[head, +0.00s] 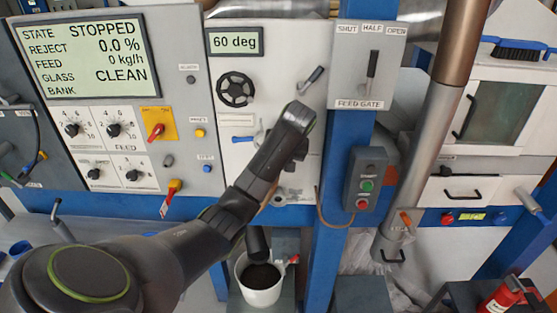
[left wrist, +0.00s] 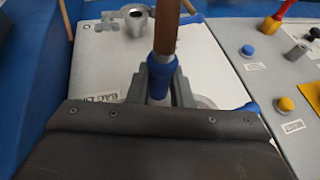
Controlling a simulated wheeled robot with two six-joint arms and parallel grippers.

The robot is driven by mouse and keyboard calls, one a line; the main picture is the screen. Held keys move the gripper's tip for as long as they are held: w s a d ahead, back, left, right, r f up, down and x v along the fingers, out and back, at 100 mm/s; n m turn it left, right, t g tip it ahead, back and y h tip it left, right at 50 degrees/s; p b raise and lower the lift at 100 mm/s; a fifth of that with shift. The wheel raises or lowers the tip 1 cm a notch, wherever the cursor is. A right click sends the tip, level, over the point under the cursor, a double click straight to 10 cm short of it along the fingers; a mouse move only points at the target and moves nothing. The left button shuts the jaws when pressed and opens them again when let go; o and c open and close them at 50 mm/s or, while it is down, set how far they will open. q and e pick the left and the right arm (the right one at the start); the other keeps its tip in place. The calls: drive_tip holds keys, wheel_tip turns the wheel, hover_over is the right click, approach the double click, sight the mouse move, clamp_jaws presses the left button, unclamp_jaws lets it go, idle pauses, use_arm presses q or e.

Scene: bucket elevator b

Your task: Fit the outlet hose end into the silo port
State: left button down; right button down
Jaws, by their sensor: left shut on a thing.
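My left gripper (left wrist: 160,84) is shut on the blue cuff (left wrist: 161,70) of a brown hose (left wrist: 166,28) in the left wrist view. The hose runs to the top of that view. A pale end piece shows between the fingers. A grey round fitting (left wrist: 138,22) on the white panel is beside the hose, apart from the cuff. Another pale round part (left wrist: 205,101) is partly hidden behind the right finger. I cannot tell which is the silo port. In the head view my left arm hides most of the gripper and hose; a grey fitting (head: 293,197) shows low on the panel.
The white panel (head: 240,80) carries a handwheel (head: 236,90) and a blue lever (head: 240,137). A blue post (head: 338,190) with a start/stop box (head: 362,180) stands to the right. A white bucket (head: 261,292) with dark contents is below.

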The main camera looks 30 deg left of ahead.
use_arm(q)
drive_tip(key=shift+s+d, duration=0.1)
use_arm(e)
drive_tip(key=shift+a, duration=0.45)
use_arm(q)
drive_tip(key=shift+s+d, duration=0.15)
drive_tip(key=shift+s, duration=0.1)
use_arm(e)
drive_tip(key=shift+d, duration=0.1)
use_arm(q)
drive_tip(key=shift+s, duration=0.1)
use_arm(e)
drive_tip(key=shift+d, duration=0.25)
